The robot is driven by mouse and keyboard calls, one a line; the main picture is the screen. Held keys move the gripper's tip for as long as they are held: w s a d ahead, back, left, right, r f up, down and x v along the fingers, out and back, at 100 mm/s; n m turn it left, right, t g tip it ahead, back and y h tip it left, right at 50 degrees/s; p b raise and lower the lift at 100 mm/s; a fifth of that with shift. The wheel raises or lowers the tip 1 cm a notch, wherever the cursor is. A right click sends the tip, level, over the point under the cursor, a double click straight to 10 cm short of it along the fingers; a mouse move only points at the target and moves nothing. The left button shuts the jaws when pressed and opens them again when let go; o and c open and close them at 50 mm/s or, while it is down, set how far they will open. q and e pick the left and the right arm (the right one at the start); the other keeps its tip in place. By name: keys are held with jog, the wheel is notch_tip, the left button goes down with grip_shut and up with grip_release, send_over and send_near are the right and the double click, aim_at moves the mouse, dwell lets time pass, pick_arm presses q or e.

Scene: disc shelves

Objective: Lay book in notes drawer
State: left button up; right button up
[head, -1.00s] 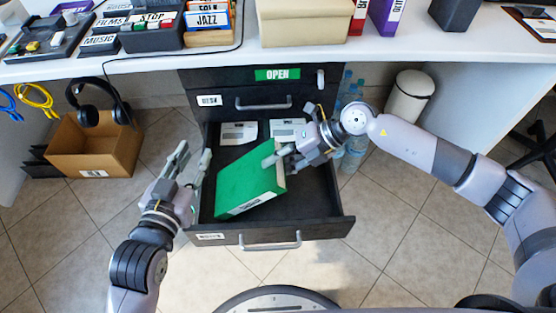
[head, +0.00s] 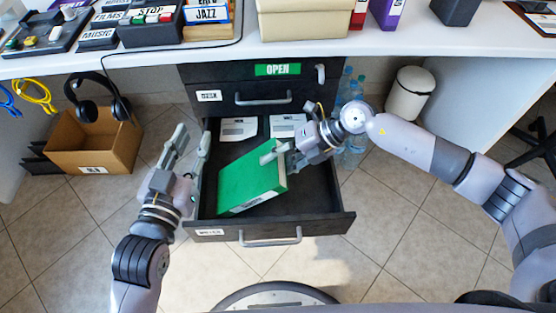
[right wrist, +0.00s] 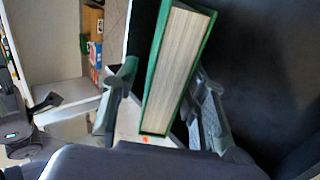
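The green book (head: 245,182) lies inside the pulled-out lower drawer (head: 325,220), turned at an angle, cover up. The drawer's front label is too small to read surely. My right gripper (head: 279,158) is at the book's upper right corner, one finger over the cover. In the right wrist view the book (right wrist: 172,75) stands between the two fingers (right wrist: 165,105), with gaps showing on both sides; the gripper looks open around it. My left gripper (head: 190,146) is open and empty at the drawer's left edge, beside the book.
Two white papers (head: 238,129) lie at the back of the drawer. A shut drawer (head: 262,95) and a green OPEN sign (head: 277,69) are above. A cardboard box (head: 95,150) with headphones (head: 100,95) is left; bottles (head: 352,150) and a white bin (head: 409,95) are right.

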jog(key=shift+o, duration=1.1)
jog(key=shift+f, duration=0.15)
jog(key=v, duration=1.2)
